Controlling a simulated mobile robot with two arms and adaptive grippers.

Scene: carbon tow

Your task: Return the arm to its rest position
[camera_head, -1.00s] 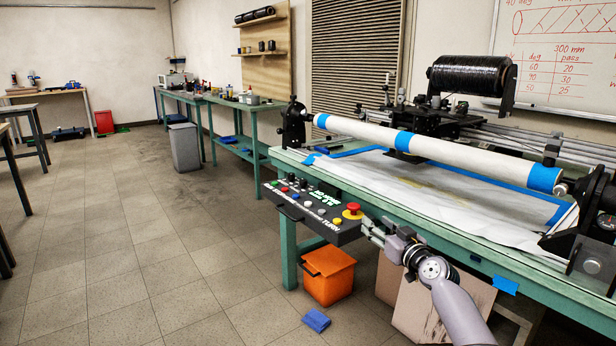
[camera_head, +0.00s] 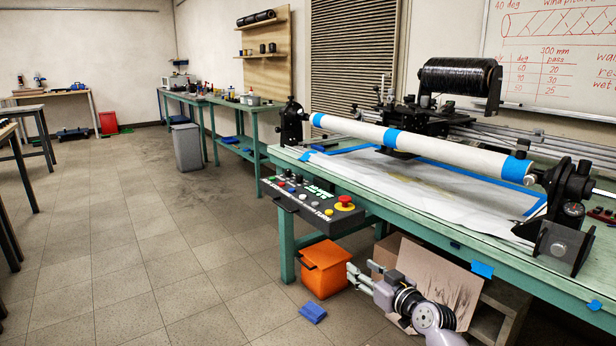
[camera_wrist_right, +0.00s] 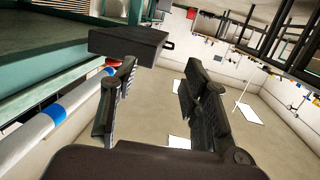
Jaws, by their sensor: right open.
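My right gripper (camera_head: 361,275) is low in front of the green winding table (camera_head: 445,250), below the black control panel (camera_head: 318,203) and to the right of an orange bin (camera_head: 327,270). Its fingers are apart and hold nothing. My left gripper is not in view.
A white tube with blue bands (camera_head: 345,128) is mounted above the table. Cardboard panels (camera_head: 435,280) lean under the table near my right arm. A blue cloth (camera_head: 313,313) lies on the floor. The floor to the left is open.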

